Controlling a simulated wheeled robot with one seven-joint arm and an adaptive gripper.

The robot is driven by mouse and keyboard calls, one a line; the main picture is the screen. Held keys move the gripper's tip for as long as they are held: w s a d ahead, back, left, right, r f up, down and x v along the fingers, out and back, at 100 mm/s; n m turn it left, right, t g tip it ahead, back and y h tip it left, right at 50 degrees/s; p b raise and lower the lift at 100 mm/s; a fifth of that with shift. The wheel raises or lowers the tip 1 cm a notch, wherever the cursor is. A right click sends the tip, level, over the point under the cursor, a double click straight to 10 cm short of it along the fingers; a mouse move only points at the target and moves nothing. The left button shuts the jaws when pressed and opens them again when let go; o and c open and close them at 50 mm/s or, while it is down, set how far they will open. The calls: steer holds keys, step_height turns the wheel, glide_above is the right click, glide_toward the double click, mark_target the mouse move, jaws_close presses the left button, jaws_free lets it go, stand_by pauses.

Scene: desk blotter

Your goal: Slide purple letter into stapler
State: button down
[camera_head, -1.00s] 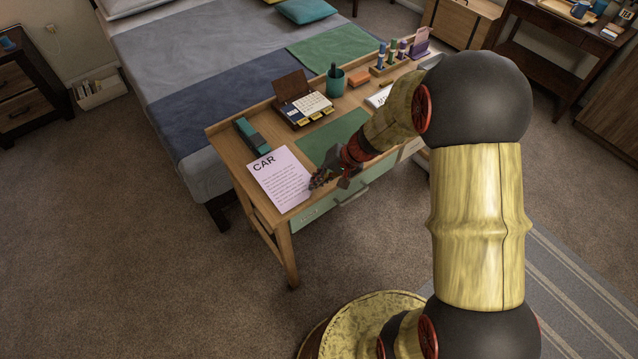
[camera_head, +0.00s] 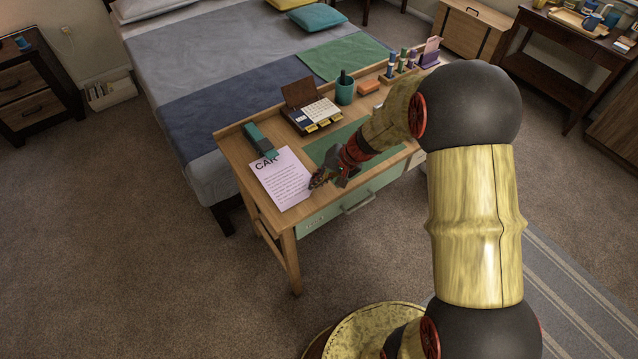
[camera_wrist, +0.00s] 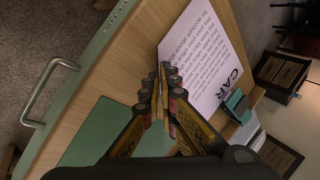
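The purple letter (camera_head: 281,180), a pale lilac sheet headed CAR, lies on the desk's left part. It also shows in the wrist view (camera_wrist: 206,62). The teal and dark stapler (camera_head: 257,139) lies at the letter's top edge and hides part of the heading; it also shows in the wrist view (camera_wrist: 237,106). Whether the paper is between its jaws cannot be seen. My gripper (camera_head: 316,181) is low at the letter's right edge. In the wrist view its fingertips (camera_wrist: 168,75) are close together at that edge and look shut on it.
The wooden desk (camera_head: 238,169) also holds a green blotter (camera_head: 325,150), a calendar (camera_head: 320,111), a teal pen cup (camera_head: 345,90) and an orange block (camera_head: 369,87). A raised rim runs along the desk's back. A drawer handle (camera_head: 360,204) sticks out in front.

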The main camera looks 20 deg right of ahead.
steer(key=shift+w+a+f, duration=0.1)
steer(key=shift+w+a, duration=0.1)
steer(key=shift+w, duration=0.5)
steer(key=c, duration=2.3)
jaws_free()
steer(key=o, duration=0.3)
steer(key=shift+o, duration=0.2)
steer(key=v, duration=1.2)
steer(key=shift+w, duration=0.1)
